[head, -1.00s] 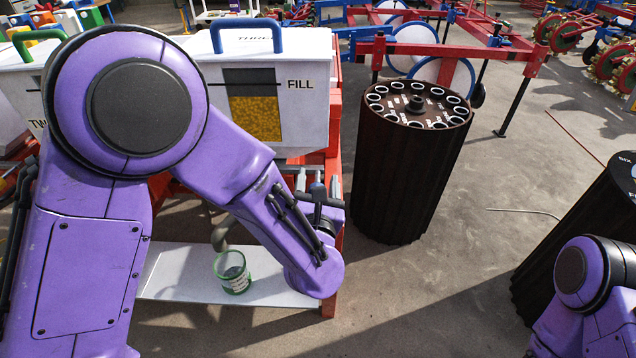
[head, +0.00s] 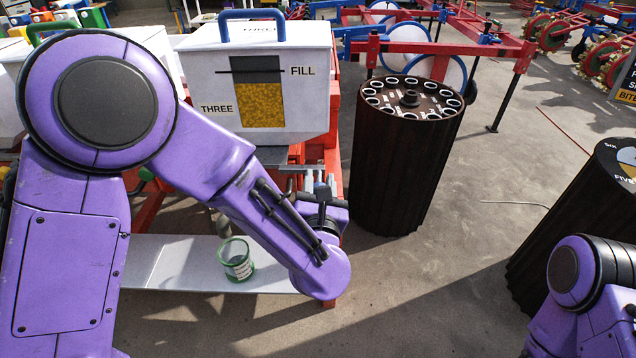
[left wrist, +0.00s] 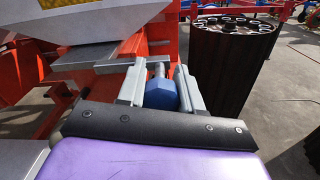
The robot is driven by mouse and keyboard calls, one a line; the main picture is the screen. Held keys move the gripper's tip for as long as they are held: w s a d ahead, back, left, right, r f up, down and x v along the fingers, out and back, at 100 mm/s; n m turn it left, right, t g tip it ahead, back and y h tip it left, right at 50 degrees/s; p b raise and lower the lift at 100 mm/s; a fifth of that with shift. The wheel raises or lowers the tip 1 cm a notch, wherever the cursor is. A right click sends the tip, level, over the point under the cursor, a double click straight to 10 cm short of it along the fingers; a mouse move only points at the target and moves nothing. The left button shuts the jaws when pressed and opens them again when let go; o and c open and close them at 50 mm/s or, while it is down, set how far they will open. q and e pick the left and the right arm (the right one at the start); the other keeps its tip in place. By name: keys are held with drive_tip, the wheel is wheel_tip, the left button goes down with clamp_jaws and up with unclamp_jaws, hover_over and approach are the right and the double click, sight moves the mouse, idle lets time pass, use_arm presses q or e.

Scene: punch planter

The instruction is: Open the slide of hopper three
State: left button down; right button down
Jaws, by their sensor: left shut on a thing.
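Hopper three (head: 205,75) is a white bin with a blue handle, a THREE label and a window of yellow grain, at the upper middle of the head view. My left gripper (left wrist: 160,78) is below its right front side, with its two grey fingers on either side of a blue knob (left wrist: 160,95) and shut on it. A grey metal plate (left wrist: 118,58) shows under the hopper, behind the knob. In the head view my left wrist hides the knob and most of the slide, so how far the slide is out is unclear. My right gripper is out of the picture.
A green-banded clear cup (head: 236,260) stands on a white board (head: 180,262) below the hopper. A dark ribbed drum (head: 400,170) with a ring of holes stands right of the hopper. Another dark drum (head: 535,255) is at the right.

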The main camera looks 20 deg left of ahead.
use_arm(q)
drive_tip(key=c, duration=0.8)
unclamp_jaws()
drive_tip(key=shift+s, duration=0.2)
drive_tip(key=shift+o, duration=0.2)
drive_tip(key=v, duration=1)
drive_tip(key=shift+s, duration=0.25)
drive_tip(key=shift+d, duration=0.1)
